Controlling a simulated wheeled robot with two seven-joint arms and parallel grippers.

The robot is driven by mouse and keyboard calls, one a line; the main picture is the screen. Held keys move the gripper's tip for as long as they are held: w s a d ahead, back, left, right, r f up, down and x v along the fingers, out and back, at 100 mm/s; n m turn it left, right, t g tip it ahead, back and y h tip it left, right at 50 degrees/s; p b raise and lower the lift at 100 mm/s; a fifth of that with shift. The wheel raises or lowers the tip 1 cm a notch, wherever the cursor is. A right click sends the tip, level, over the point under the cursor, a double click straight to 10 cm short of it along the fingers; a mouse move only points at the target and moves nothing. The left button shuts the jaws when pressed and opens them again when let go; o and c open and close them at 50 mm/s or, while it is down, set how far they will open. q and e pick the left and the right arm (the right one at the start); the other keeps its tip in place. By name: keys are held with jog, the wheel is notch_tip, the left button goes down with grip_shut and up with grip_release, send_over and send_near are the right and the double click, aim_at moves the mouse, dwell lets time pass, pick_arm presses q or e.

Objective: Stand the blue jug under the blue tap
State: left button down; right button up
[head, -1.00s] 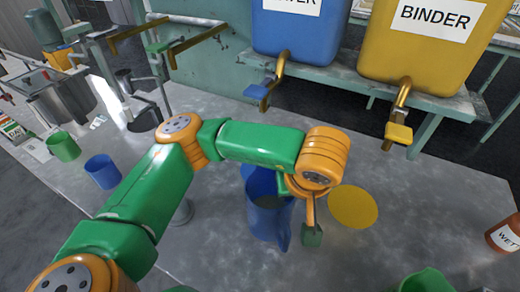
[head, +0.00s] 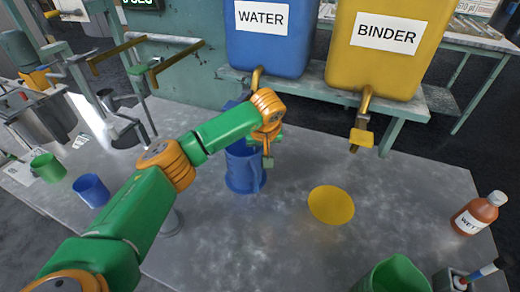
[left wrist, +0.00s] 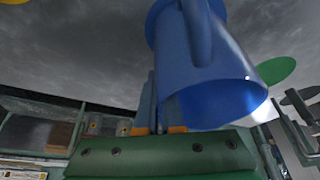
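The blue jug (head: 243,172) is at the middle of the bench in the head view, partly hidden by my left arm. It fills the upper middle of the left wrist view (left wrist: 185,45). My left gripper (head: 267,160) is at its side, with the fingers (left wrist: 158,105) against the jug; they appear closed on it. I cannot tell whether its base touches the bench. The blue tap (head: 257,76) comes from the blue water tank (head: 268,50); its blue lever (head: 232,104) is partly hidden by my arm. The jug is in front of and below it. My right gripper is not in view.
The yellow binder tank (head: 390,70) has a yellow tap (head: 361,137). A yellow disc (head: 331,204) lies right of the jug. A green container (head: 393,277) and a brown bottle (head: 474,215) stand at right. Green (head: 48,167) and blue (head: 91,190) cups stand at left.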

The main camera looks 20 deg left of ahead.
pick_arm(q)
jog(key=c, duration=1.4)
grip_release()
jog(key=shift+f, duration=0.1)
jog(key=o, duration=0.3)
jog(key=shift+o, duration=0.2)
jog(key=shift+r, duration=0.25)
jog(key=shift+s+d+r, duration=0.15)
jog(key=shift+r, duration=0.2)
jog(key=v, duration=1.1)
jog(key=shift+b, duration=0.45)
jog(key=shift+r, duration=0.1)
